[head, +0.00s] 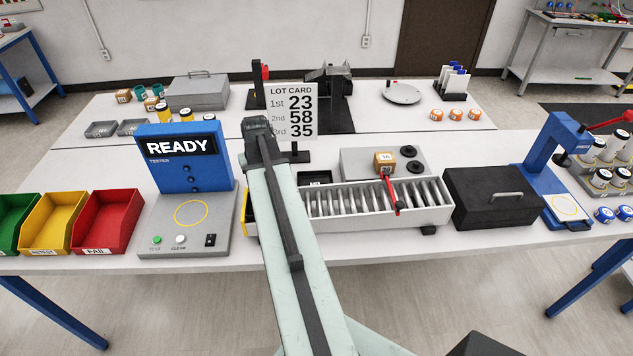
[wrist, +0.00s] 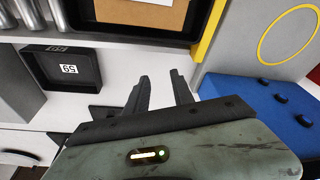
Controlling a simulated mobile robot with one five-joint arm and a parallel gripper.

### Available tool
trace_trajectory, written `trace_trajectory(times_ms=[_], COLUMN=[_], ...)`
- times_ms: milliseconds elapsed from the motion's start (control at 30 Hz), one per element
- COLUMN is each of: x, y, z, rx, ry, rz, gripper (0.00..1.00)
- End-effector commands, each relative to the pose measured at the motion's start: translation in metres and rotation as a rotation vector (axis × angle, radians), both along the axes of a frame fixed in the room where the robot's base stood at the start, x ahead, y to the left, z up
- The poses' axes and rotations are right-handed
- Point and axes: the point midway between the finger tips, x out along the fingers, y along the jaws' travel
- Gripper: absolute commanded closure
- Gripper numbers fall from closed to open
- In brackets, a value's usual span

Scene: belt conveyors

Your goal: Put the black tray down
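A black tray (wrist: 125,31) with a brown inside shows at the top of the wrist view, cut off by the frame edge. It sits at the yellow-edged left end of the roller conveyor (head: 423,216); in the head view my arm hides it. My gripper (wrist: 160,76) has its two fingers apart with nothing between them. The fingertips point at the tray's near rim, with a visible gap. A second, small black tray (wrist: 82,84) with a "59" label lies left of the fingers; it also shows behind the conveyor in the head view (head: 316,174).
The blue tester (head: 184,160) reading READY stands left of my arm, with red (head: 104,222) and yellow bins beyond. The lot card (head: 292,110) stands behind my arm. A black lidded case (head: 490,198) sits right of the conveyor. A red lever (head: 390,193) rises at the conveyor.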

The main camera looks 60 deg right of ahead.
Motion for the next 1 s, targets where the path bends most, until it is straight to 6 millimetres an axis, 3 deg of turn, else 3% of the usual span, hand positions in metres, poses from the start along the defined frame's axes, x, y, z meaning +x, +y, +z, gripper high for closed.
trace_trajectory(times_ms=[33, 133, 200, 333, 467, 733, 900, 1000], x=[-0.028, -0.091, -0.13, -0.174, -0.185, -0.181, -0.18, -0.179], y=[-0.04, -0.106, -0.136, -0.165, -0.171, -0.176, -0.177, -0.179], z=[0.004, 0.008, 0.01, 0.011, 0.011, -0.017, -0.017, -0.029], rx=[-0.004, -0.011, -0.013, -0.014, -0.015, -0.014, -0.014, -0.014], ry=[-0.005, -0.013, -0.015, -0.016, -0.016, -0.016, -0.016, -0.016], rz=[-0.071, -0.205, -0.278, -0.355, -0.375, -0.374, -0.374, -0.374], gripper=[0.71, 0.71, 0.71, 0.71, 0.71, 0.71, 0.71, 0.71])
